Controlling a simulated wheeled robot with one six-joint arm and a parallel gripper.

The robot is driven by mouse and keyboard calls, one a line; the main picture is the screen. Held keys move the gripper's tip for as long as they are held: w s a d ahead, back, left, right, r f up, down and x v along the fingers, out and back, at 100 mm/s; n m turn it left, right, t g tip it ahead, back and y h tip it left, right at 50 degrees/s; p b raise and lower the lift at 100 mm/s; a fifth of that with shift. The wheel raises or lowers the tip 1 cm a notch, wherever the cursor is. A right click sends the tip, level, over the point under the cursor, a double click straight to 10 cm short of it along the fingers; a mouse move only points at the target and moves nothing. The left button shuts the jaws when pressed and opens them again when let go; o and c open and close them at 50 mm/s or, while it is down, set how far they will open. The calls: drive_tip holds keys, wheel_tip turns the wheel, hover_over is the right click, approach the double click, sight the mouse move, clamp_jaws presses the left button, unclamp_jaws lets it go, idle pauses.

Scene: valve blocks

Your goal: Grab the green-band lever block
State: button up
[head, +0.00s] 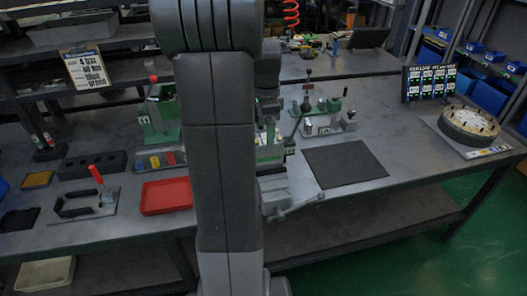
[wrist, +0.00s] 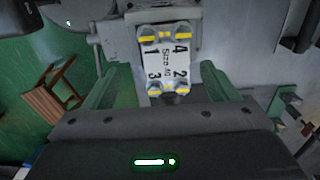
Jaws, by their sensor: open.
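A green unit with a red-knobbed lever (head: 160,112) stands on the left. My arm hides my gripper and the middle of the bench there.
On the grey bench are a red tray (head: 167,196), a black mat (head: 344,164), a dark block with holes (head: 92,165), a plate with a red-handled clamp (head: 90,202) and a round dial-like fixture (head: 468,125). A vise-like handle (head: 297,204) juts from the front edge.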

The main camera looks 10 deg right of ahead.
sight(266, 149)
wheel_tip(266, 149, down, 4)
drive_tip(key=shift+w+f, duration=0.1)
drive_tip(key=shift+f, duration=0.1)
drive_tip(key=shift+w+d+f+p, duration=0.1)
drive_tip(key=shift+f+p, duration=0.1)
drive_tip(key=shift+f, duration=0.7)
drive_tip(key=shift+w+a+f+p, duration=0.15)
drive_tip(key=shift+f+p, duration=0.1)
drive_tip(key=shift+f, duration=0.6)
drive_tip(key=shift+w+d+f+p, duration=0.1)
drive_tip(key=shift+d+f+p, duration=0.1)
drive_tip(key=shift+f, duration=0.7)
clamp_jaws()
drive_tip(key=shift+r, duration=0.15)
